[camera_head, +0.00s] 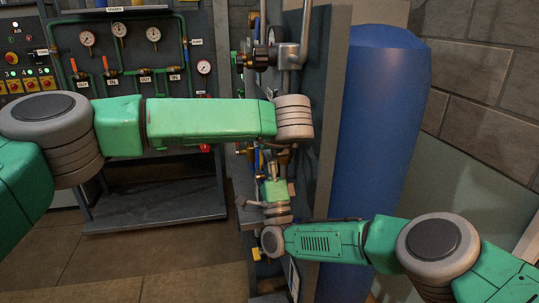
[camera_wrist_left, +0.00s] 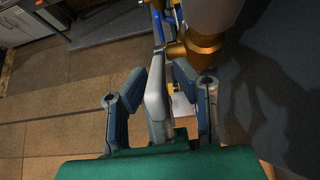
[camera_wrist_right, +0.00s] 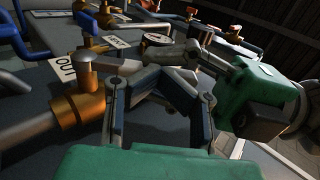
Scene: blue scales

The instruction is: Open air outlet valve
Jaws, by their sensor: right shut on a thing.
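A grey lever (camera_wrist_left: 156,105) with a brass valve fitting (camera_wrist_left: 197,47) shows in the left wrist view. My left gripper (camera_wrist_left: 158,92) is open, its fingers apart on either side of the lever.
A blue tank (camera_head: 375,120) stands right of the panel (camera_head: 325,100). A back panel holds gauges (camera_head: 119,30) and red levers (camera_head: 106,62). A grey shelf (camera_head: 150,208) stands below it. Both grippers are close together among pipes; the floor at lower left is clear.

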